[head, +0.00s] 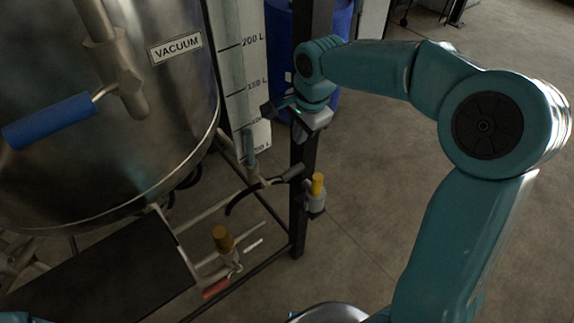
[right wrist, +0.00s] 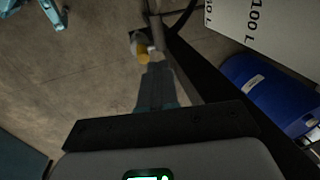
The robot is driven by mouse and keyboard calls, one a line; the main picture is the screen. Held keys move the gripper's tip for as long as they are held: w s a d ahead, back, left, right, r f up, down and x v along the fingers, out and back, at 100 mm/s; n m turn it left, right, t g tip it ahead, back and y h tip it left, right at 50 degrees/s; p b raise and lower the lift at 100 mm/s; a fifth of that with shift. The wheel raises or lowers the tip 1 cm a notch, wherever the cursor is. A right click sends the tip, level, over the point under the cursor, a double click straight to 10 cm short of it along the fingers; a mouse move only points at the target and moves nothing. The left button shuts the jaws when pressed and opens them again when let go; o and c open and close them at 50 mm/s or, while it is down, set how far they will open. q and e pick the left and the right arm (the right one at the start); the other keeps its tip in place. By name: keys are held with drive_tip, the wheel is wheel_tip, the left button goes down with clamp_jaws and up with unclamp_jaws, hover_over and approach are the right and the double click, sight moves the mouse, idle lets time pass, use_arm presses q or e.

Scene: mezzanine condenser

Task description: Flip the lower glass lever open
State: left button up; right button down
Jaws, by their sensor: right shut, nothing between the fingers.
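The lower glass lever (head: 290,174) appears to be the black handle sticking out to the right from a small fitting at the foot of the sight glass (head: 249,147). It lies close to the dark upright post. My right gripper (head: 312,125) is above and slightly right of it, apart from it, beside the post. In the right wrist view my right fingers (right wrist: 155,80) are together and empty, pointing toward the floor area by the post. I cannot clearly make out the lever in that view. My left gripper is not in view.
A yellow-capped fitting (head: 317,184) is on the post (head: 298,215), also in the wrist view (right wrist: 143,57). The steel tank (head: 170,110) with a blue handle (head: 48,119) fills the left. A scale board (head: 257,85) and blue drum (right wrist: 262,92) stand behind. Floor at right is clear.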

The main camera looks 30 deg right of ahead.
drive_tip(key=p, duration=0.2)
approach(292, 169)
drive_tip(key=x, duration=0.5)
drive_tip(key=shift+f, duration=0.4)
drive_tip(key=shift+a+f, duration=0.1)
drive_tip(key=shift+f, duration=0.35)
drive_tip(key=shift+w, duration=0.1)
drive_tip(key=shift+f, duration=0.1)
